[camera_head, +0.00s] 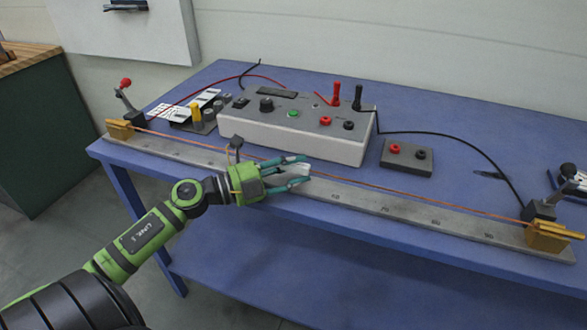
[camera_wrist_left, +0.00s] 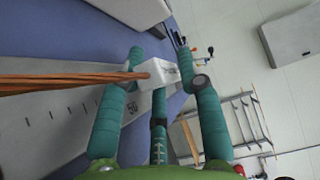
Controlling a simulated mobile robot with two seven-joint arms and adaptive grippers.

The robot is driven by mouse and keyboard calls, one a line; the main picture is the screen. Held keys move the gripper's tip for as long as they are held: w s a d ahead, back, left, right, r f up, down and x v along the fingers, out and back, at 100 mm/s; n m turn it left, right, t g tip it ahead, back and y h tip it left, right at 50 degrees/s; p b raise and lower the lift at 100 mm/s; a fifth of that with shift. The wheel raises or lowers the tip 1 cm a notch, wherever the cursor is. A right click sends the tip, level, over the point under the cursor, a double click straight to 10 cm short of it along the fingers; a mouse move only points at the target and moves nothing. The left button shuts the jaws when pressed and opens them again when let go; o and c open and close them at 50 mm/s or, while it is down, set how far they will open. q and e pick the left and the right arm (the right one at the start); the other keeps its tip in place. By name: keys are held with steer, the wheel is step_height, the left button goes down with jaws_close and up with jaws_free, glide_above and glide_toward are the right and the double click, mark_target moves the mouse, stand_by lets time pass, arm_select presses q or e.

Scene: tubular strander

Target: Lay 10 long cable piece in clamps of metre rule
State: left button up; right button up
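The long copper-coloured cable piece (camera_head: 400,190) stretches nearly straight above the metre rule (camera_head: 350,200), from the left brass clamp (camera_head: 120,129) to the right brass clamp (camera_head: 550,236). Its ends reach both clamps; I cannot tell how they sit inside. My left gripper (camera_head: 296,173) is at the cable's middle, over the rule, with its fingers closed around a white tag on the cable. In the left wrist view the cable (camera_wrist_left: 60,82) runs into the white tag (camera_wrist_left: 156,73) between the fingers (camera_wrist_left: 165,75); beyond the tag it is hidden. My right gripper is not in view.
A grey-white instrument box (camera_head: 295,130) with knobs and sockets stands just behind the rule. A small socket block (camera_head: 406,157) is to its right. A black lead (camera_head: 465,145) and a red lead (camera_head: 190,96) cross the blue table (camera_head: 450,120). Levers stand near both clamps.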

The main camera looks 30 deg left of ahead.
arm_select(q)
steer(key=shift+s+f, duration=0.1)
steer(key=shift+s, duration=0.05)
steer(key=v, duration=1.1)
steer(key=shift+s+a, duration=0.2)
steer(key=shift+s, duration=0.15)
